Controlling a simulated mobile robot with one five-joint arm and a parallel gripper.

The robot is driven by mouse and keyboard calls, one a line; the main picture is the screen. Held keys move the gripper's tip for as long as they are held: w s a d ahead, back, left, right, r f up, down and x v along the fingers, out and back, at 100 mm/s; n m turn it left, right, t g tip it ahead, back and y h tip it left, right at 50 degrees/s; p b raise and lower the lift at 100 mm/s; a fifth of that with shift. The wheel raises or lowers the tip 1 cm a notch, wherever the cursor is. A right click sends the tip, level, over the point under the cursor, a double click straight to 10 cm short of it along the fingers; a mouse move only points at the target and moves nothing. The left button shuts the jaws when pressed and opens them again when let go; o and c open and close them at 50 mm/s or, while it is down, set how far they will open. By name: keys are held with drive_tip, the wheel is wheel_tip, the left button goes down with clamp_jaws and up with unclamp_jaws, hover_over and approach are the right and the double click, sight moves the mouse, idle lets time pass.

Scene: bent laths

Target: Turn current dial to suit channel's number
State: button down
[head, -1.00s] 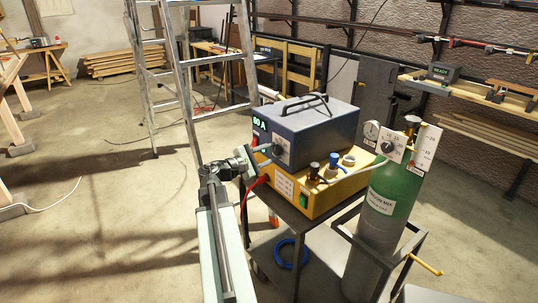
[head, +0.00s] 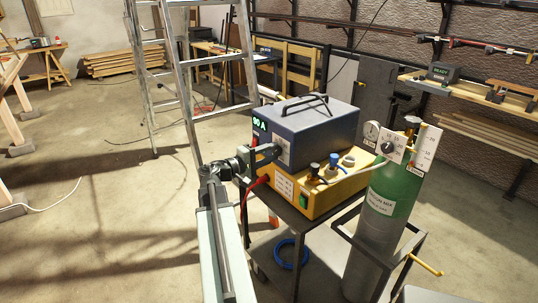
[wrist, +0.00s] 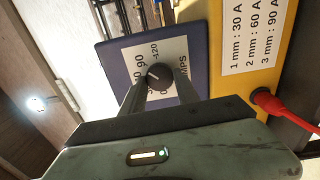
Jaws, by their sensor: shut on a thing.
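The dark blue power unit (head: 318,125) has a green display (head: 259,124) that reads 90 A. My gripper (wrist: 157,84) is shut on the dial, one finger on each side; the fingers hide part of the scale. In the head view my gripper (head: 268,152) reaches the unit's front from the left. A label (wrist: 254,38) on the yellow unit gives 1 mm: 30 A, 2 mm: 60 A, 3 mm: 90 A.
The yellow unit (head: 322,192) sits under the blue one on a dark cart, with a red cable (head: 249,188) plugged into its front. A green gas cylinder (head: 392,190) stands at right. A ladder (head: 183,80) stands behind. Floor at left is open.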

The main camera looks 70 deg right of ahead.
drive_tip(key=shift+w+d+r, duration=0.1)
drive_tip(key=shift+w, duration=0.05)
idle(0.3)
drive_tip(key=c, duration=0.9)
unclamp_jaws()
drive_tip(key=v, duration=0.7)
drive_tip(key=shift+a, duration=0.35)
drive_tip(key=shift+w, duration=0.15)
